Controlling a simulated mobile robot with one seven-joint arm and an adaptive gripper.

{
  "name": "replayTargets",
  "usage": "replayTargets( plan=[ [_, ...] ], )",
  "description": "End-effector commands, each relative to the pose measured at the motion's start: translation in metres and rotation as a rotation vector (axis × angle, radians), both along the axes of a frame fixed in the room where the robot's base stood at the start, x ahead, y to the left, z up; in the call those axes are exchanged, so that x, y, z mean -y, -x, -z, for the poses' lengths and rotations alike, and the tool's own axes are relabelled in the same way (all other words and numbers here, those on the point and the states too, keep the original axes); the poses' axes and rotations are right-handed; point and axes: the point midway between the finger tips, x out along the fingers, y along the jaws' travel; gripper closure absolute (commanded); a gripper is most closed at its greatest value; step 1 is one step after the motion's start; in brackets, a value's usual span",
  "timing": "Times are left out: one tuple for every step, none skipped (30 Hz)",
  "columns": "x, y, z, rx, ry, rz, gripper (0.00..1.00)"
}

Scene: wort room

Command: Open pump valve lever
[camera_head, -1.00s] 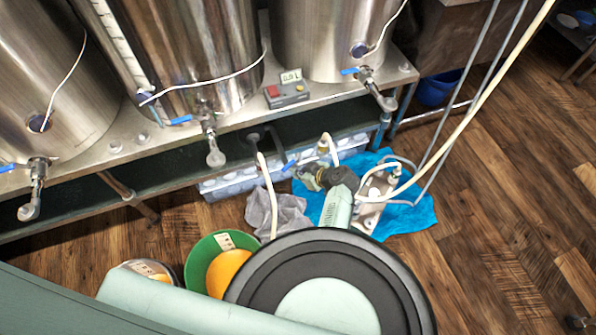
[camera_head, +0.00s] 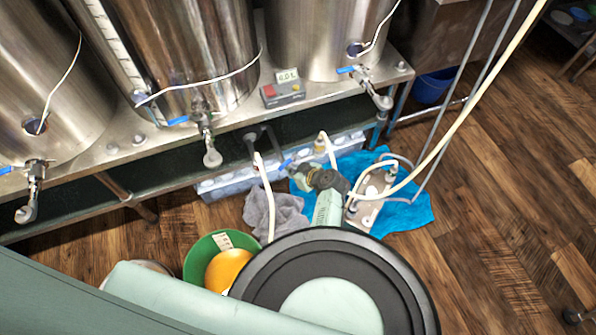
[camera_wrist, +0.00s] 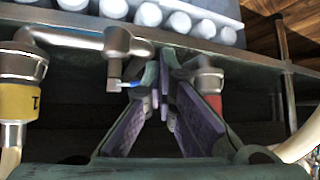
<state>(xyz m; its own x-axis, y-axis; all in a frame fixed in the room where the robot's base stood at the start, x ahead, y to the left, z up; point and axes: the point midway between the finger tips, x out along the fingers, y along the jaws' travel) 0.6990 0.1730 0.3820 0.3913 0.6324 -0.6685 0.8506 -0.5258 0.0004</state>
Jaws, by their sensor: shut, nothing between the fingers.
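The pump valve's blue lever (camera_wrist: 130,84) shows in the wrist view, on a metal pipe fitting (camera_wrist: 116,45) above the dark space below the bench. A blue lever (camera_head: 287,164) also shows in the head view, beside the pale hose under the bench. My gripper (camera_wrist: 166,66) has purple pads and its fingers are together and empty. Its left finger is close to the right end of the lever; I cannot tell if they touch. In the head view my gripper (camera_head: 306,175) is just right of the lever and partly hides the valve.
Steel kettles (camera_head: 170,55) with taps stand on the bench above. A pale hose (camera_head: 265,195) rises left of my arm. A blue cloth (camera_head: 402,214), grey cloth (camera_head: 275,211) and green bucket (camera_head: 196,262) lie around. Open wooden floor is at right.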

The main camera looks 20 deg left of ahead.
Motion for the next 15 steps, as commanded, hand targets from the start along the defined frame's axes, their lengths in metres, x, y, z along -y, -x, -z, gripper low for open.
replayTargets(
  plan=[
    [-0.003, 0.001, 0.000, 0.000, 0.000, 0.004, 1.00],
    [-0.004, 0.002, 0.000, 0.000, 0.000, 0.010, 1.00],
    [-0.006, 0.002, 0.000, -0.001, 0.001, 0.018, 1.00],
    [-0.008, 0.003, 0.000, 0.000, 0.001, 0.025, 1.00],
    [-0.009, 0.003, 0.000, -0.001, 0.000, 0.035, 1.00],
    [-0.012, 0.004, 0.000, 0.000, 0.000, 0.047, 1.00],
    [-0.013, 0.004, 0.000, 0.000, 0.000, 0.059, 1.00],
    [-0.015, 0.005, 0.000, 0.000, 0.001, 0.071, 1.00],
    [-0.017, 0.005, 0.000, 0.001, 0.000, 0.089, 1.00],
    [-0.018, 0.005, 0.001, -0.001, 0.000, 0.105, 1.00],
    [-0.019, 0.005, 0.001, 0.000, 0.001, 0.122, 1.00],
    [-0.019, 0.004, 0.001, 0.000, 0.000, 0.126, 1.00],
    [-0.020, 0.004, 0.001, 0.000, 0.000, 0.125, 1.00],
    [-0.021, 0.004, 0.001, 0.000, 0.000, 0.124, 1.00],
    [-0.023, 0.004, 0.001, 0.000, 0.000, 0.124, 1.00]
  ],
)
